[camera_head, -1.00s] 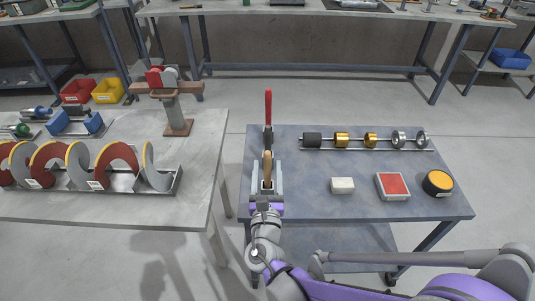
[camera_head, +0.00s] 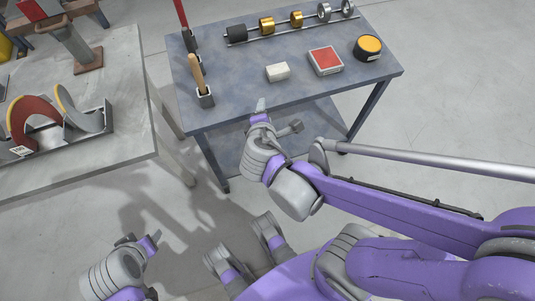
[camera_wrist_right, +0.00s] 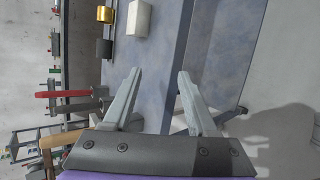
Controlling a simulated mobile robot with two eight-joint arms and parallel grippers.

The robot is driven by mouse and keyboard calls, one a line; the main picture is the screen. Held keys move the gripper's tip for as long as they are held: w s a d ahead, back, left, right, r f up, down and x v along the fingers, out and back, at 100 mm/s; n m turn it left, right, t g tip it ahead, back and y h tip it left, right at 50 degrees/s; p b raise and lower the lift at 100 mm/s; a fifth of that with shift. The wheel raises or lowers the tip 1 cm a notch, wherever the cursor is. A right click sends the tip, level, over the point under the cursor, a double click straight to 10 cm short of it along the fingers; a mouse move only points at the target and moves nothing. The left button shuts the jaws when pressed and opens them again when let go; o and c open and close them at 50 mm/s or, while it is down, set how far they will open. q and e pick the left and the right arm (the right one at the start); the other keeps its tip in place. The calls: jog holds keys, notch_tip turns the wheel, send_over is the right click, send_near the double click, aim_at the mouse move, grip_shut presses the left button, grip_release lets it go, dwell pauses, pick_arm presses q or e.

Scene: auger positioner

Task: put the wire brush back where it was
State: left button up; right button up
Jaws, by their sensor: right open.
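The wire brush, taken as the tool with the wooden handle (camera_head: 196,74), stands nearly upright in a small dark holder (camera_head: 205,97) at the left front corner of the blue-grey table (camera_head: 235,75). Its lower end is hidden in the holder. In the right wrist view a wooden handle (camera_wrist_right: 60,138) shows at the lower left, outside the fingers. My right gripper (camera_head: 277,117) is open and empty in front of the table's front edge, right of the brush and apart from it; its spread fingers (camera_wrist_right: 160,75) show in the wrist view. My left gripper (camera_head: 139,240) is low at the bottom left, its jaws unclear.
A red-handled tool (camera_head: 181,14) stands in another holder behind the brush. A rack of rollers (camera_head: 266,26), a white block (camera_head: 277,72), a red-topped box (camera_head: 325,61) and a yellow-topped round thing (camera_head: 368,46) are on the table. A grey workbench (camera_head: 125,90) stands left.

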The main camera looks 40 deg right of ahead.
jog(key=s+a+f+m+g+y, duration=0.3)
jog(key=s+a+m+y, duration=0.3)
jog(key=s+m, duration=0.4)
jog(key=m+g, duration=0.1)
jog(key=m, duration=0.2)
jog(key=shift+s+a+f+m+y, duration=0.2)
jog(key=shift+s+f+m+y, duration=0.1)
jog(key=shift+s+f+m, duration=0.1)
jog(key=shift+r, duration=0.1)
pick_arm(q)
notch_tip(320, 180, up, 16)
jog(key=w+p, duration=0.1)
jog(key=p, duration=1.3)
jog(key=shift+w+r+t+p, duration=0.2)
jog(key=shift+w+t+p, duration=0.15)
jog(key=shift+t+p, duration=0.05)
pick_arm(e)
notch_tip(320, 180, up, 16)
jog(key=w, duration=0.1)
jog(key=shift+w+r+t, duration=0.15)
jog(key=shift+w+t, duration=0.15)
jog(key=shift+w, duration=0.1)
